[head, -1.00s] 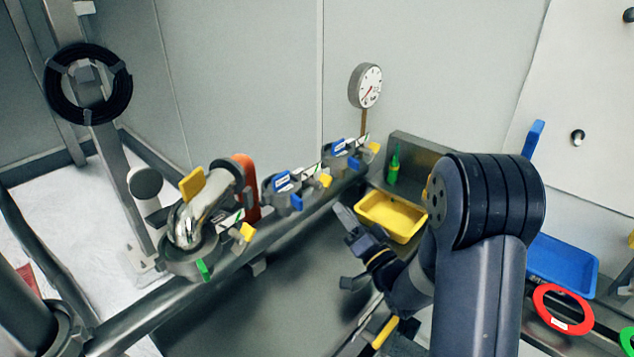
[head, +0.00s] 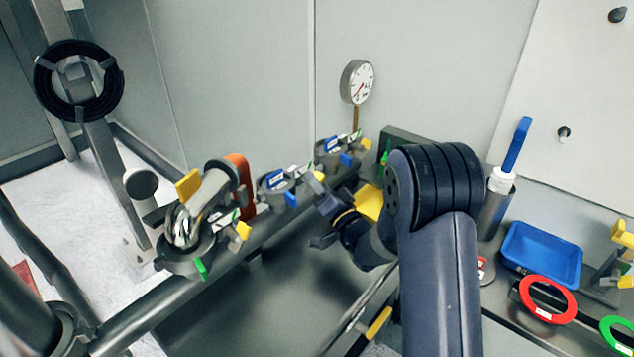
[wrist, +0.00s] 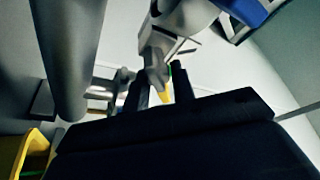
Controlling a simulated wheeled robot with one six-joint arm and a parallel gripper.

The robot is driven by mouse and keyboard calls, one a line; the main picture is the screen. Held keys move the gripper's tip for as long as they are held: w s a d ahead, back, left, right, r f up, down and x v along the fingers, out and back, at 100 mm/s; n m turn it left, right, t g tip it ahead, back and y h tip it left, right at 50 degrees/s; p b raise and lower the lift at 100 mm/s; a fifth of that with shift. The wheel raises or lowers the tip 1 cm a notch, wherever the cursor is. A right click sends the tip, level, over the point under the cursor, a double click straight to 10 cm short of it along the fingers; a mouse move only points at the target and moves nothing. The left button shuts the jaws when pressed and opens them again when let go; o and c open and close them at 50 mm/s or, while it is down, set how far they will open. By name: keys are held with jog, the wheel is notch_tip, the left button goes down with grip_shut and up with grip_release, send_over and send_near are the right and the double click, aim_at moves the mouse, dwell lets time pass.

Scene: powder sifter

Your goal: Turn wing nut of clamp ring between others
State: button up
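The middle clamp ring (head: 272,192) is on the pipe between a nearer ring (head: 185,258) and a farther ring (head: 332,153). It has a blue-and-white label and a blue wing nut (head: 291,200). Its yellow wing nut (head: 319,176) is on the right side, just above my gripper (head: 320,190). In the wrist view, my gripper (wrist: 159,84) has its two dark fingers apart. A yellow wing nut (wrist: 165,96) on a grey stem shows in the gap between them. I cannot tell whether the fingers touch it.
The nearer ring has yellow (head: 243,231) and green (head: 201,268) wing nuts. An orange handle (head: 243,180) stands between it and the middle ring. A gauge (head: 357,81) rises behind. My arm partly hides a yellow tray (head: 369,203). A blue tray (head: 541,253) lies right.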

grip_shut()
